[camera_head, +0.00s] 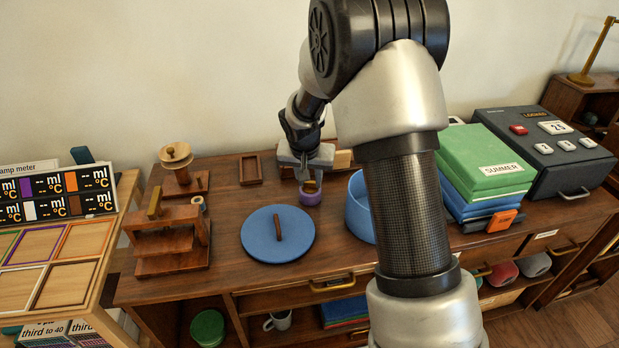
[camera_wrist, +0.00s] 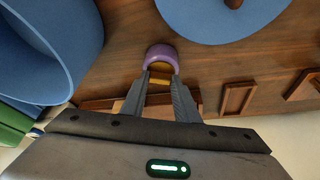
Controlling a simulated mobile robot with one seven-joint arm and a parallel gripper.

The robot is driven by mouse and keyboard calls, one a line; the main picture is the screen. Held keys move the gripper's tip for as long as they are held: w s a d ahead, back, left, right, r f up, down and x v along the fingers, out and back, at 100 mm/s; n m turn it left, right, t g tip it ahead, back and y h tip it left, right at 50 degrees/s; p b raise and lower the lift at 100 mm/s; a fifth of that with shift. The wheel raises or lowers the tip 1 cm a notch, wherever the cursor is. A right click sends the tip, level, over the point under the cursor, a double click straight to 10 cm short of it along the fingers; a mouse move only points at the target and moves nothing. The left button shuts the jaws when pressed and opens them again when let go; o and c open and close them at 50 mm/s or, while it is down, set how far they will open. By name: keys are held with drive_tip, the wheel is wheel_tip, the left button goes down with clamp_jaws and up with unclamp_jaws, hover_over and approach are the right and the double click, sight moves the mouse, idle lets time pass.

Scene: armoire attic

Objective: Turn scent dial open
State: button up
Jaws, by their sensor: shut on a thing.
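What appears to be the scent dial is a small round purple piece (camera_head: 310,198) with a yellow-orange grip on top, on the wooden desk left of the blue tub. It also shows in the wrist view as a purple rounded rim (camera_wrist: 161,54). My gripper (camera_head: 311,184) reaches down over it from behind. In the wrist view my gripper (camera_wrist: 161,78) has its two fingers on either side of the yellow-orange grip and is shut on it. The fingers hide part of the grip, and I cannot make out any dial marking.
A round blue lid (camera_head: 262,246) with a brown handle lies front-left. A blue tub (camera_head: 358,212) stands close on the right, partly behind my arm. A small wooden tray (camera_head: 250,169) and a wooden stand (camera_head: 172,233) are to the left. Green and blue boxes (camera_head: 480,160) are stacked at right.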

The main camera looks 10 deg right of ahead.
drive_tip(key=n+p, duration=0.1)
drive_tip(key=n+y+p, duration=0.1)
drive_tip(key=n, duration=0.1)
drive_tip(key=shift+s+d+r+p, duration=0.1)
drive_tip(key=shift+d+r+p, duration=0.05)
drive_tip(key=shift+d+p, duration=0.15)
drive_tip(key=shift+n+y+p, duration=0.5)
drive_tip(key=shift+n+p, duration=0.25)
drive_tip(key=shift+n, duration=0.25)
idle(0.6)
drive_tip(key=o, duration=1.1)
drive_tip(key=p+v, duration=0.1)
drive_tip(key=v, duration=0.7)
drive_tip(key=p+v, duration=0.2)
drive_tip(key=v, duration=0.7)
drive_tip(key=shift+s, duration=0.25)
